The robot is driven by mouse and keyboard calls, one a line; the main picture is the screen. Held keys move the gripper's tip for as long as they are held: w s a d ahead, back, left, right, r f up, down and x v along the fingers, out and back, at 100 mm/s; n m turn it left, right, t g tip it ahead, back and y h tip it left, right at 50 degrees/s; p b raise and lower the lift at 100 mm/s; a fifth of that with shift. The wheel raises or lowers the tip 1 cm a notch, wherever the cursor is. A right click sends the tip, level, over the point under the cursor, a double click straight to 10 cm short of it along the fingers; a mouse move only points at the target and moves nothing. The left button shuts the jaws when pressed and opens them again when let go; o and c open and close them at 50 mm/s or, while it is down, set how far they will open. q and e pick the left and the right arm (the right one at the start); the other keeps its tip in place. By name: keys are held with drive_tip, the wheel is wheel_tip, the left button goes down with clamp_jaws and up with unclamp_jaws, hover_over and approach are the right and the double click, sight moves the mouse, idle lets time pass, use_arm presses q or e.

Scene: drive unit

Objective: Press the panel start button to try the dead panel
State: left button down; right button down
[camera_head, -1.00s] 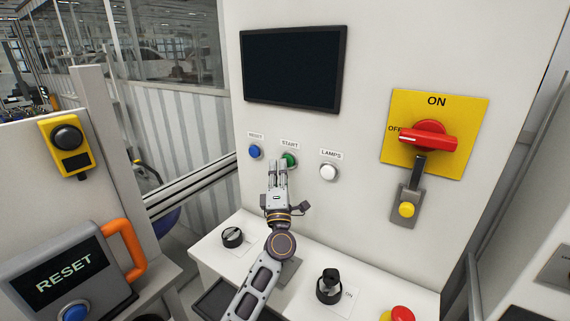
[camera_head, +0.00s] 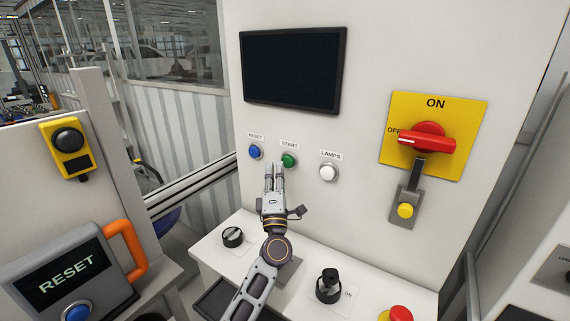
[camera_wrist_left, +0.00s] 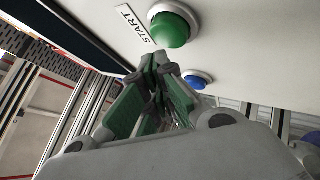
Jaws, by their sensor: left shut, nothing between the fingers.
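The green START button (camera_head: 288,160) is on the white panel (camera_head: 370,60), under its START label. It also shows large near the top of the left wrist view (camera_wrist_left: 170,28). My left gripper (camera_head: 274,167) is shut and empty, with its fingertips just below and left of the green button in the head view. In the left wrist view a gap shows between the fingertips (camera_wrist_left: 155,62) and the button. The panel screen (camera_head: 293,70) is dark. My right gripper is not in view.
A blue RESET button (camera_head: 256,152) is left of START and a white LAMPS button (camera_head: 328,172) is right.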

use_arm(q)
drive_tip(key=s+a+p, duration=0.2)
drive_tip(key=s+a, duration=0.1)
drive_tip(key=s, duration=0.2)
drive_tip(key=shift+a, duration=0.3)
idle(0.4)
idle(0.6)
